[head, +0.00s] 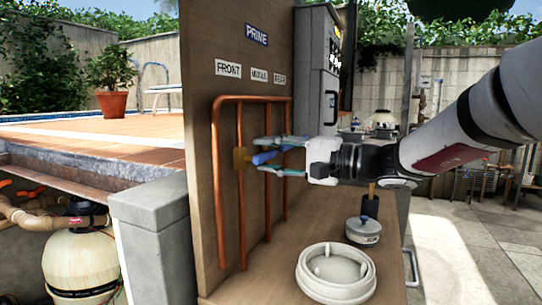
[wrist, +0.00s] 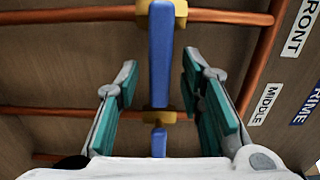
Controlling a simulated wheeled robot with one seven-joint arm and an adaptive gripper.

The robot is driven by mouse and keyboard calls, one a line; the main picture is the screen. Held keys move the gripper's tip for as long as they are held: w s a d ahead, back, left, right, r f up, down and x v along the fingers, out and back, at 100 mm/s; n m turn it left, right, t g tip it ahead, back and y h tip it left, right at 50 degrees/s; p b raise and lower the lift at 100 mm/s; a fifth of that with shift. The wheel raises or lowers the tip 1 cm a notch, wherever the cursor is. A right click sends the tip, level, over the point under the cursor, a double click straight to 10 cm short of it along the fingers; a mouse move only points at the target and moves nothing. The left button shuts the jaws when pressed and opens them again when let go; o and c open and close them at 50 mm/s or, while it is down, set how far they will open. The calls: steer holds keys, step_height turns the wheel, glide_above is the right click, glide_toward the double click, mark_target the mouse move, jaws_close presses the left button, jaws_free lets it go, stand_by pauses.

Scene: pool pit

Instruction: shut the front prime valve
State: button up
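In the wrist view this handle (wrist: 160,55) runs down from the brass body, across the pipe's line. My gripper (head: 268,156) is open at the handle. In the wrist view its teal finger pads (wrist: 160,75) stand one on each side of the handle, with gaps on both sides. A second blue handle (wrist: 159,143) with a brass body sits lower, near the MIDDLE label (wrist: 265,104).
A wooden panel (head: 205,130) carries the copper pipes close behind the fingers. On the bench below are a white ring (head: 336,273), a lidded pot (head: 363,230) and a dark cylinder (head: 370,206). A grey cabinet (head: 318,70) stands beyond the panel.

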steer(key=v, duration=1.2)
steer(key=s+a+f+n+g+h, duration=0.1)
steer(key=s+a+f+g+h, duration=0.3)
steer(key=s, duration=0.6)
steer(key=s+f+n+g+h, duration=0.25)
steer(key=s+f, duration=0.25)
steer(key=s, duration=0.5)
steer(key=s+d+f+h, duration=0.5)
steer(key=s+d, duration=0.3)
steer(key=s+d+f+h, duration=0.6)
steer(key=s+d, duration=0.2)
steer(key=s, duration=0.1)
step_height(320, 180, up, 30)
steer(key=t+p, duration=0.4)
steer(key=p, duration=2.4)
steer(key=shift+p, duration=0.3)
steer(key=shift+r+t+y, duration=0.15)
steer(key=shift+t+y, duration=0.1)
